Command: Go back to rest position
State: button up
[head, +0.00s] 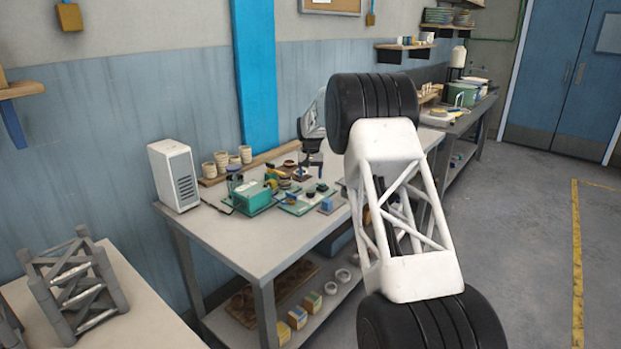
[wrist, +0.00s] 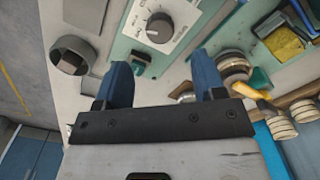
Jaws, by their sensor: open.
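My gripper (wrist: 162,72) is open, its two blue fingers apart with nothing between them in the wrist view. Beyond the fingers lies a white panel with a dark dial (wrist: 159,27) on a green plate. In the head view my white arm with black joints crosses the right of the worktable (head: 225,236) and hides part of it. The gripper end (head: 311,158) shows small and dark above the back of this table.
Green boxes and plates (head: 252,198) and small parts crowd the tabletop. Wooden cups (head: 222,161) stand at the back, a white box (head: 174,175) at the left corner. A grey rack (head: 75,280) sits on a table at lower left. The floor at right is clear.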

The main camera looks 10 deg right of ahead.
jog(key=shift+s+r, duration=0.1)
jog(key=s+d+r, duration=0.1)
jog(key=s+r, duration=0.6)
jog(key=s, duration=0.5)
jog(key=s+d+r+t, duration=0.1)
jog(key=s+d+r, duration=0.1)
jog(key=s+r, duration=0.75)
jog(key=s+d+r, duration=0.1)
jog(key=s+r, duration=0.3)
jog(key=s, duration=1.1)
jog(key=s+d+f, duration=0.1)
jog(key=s+f, duration=0.2)
jog(key=s, duration=1.7)
jog(key=s+d+f+t, duration=0.1)
jog(key=s+f, duration=0.3)
jog(key=s, duration=1.7)
jog(key=shift+s+n+t, duration=0.2)
jog(key=shift+n+t, duration=0.1)
jog(key=shift+c, duration=0.3)
